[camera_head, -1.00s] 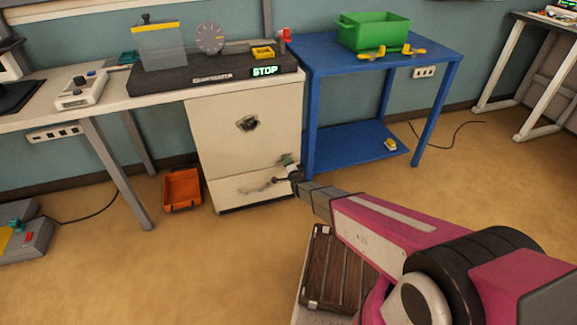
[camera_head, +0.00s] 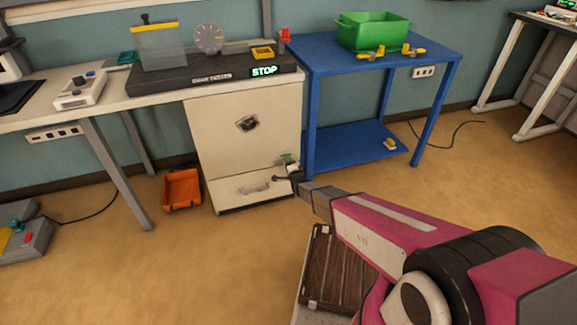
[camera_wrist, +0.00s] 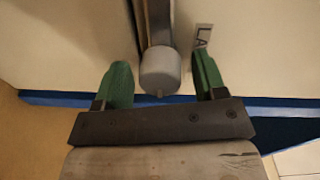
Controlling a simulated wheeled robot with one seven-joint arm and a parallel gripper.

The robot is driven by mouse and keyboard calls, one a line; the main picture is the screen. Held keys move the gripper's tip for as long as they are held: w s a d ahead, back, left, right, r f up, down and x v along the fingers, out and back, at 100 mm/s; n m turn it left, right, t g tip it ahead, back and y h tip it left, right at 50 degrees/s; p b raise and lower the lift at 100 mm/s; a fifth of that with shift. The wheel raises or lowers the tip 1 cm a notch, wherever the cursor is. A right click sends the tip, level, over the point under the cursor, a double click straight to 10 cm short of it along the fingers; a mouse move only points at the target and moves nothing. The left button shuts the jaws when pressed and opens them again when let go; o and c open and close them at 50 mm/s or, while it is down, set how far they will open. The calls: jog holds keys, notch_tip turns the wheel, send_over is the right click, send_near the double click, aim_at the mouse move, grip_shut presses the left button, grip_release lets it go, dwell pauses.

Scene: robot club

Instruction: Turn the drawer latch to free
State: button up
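My gripper (camera_head: 287,163) is at the drawer's upper right corner, and the arm hides part of that area. In the wrist view my gripper (camera_wrist: 161,85) is open, its green fingertips on either side of a grey rounded knob (camera_wrist: 160,70). The knob sits at the end of a grey bar (camera_wrist: 158,22), apparently the drawer latch. Gaps show between the knob and both fingers.
An orange bin (camera_head: 182,190) stands on the floor left of the cabinet. A blue table (camera_head: 440,48) with a low shelf (camera_head: 350,140) stands close on the right. A slatted brown panel (camera_head: 338,270) lies below my arm. The floor in front of the cabinet is clear.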

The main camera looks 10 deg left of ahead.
jog(key=shift+s, duration=0.1)
jog(key=v, duration=1)
jog(key=shift+s+d, duration=0.2)
jog(key=shift+s, duration=0.05)
jog(key=shift+r, duration=0.1)
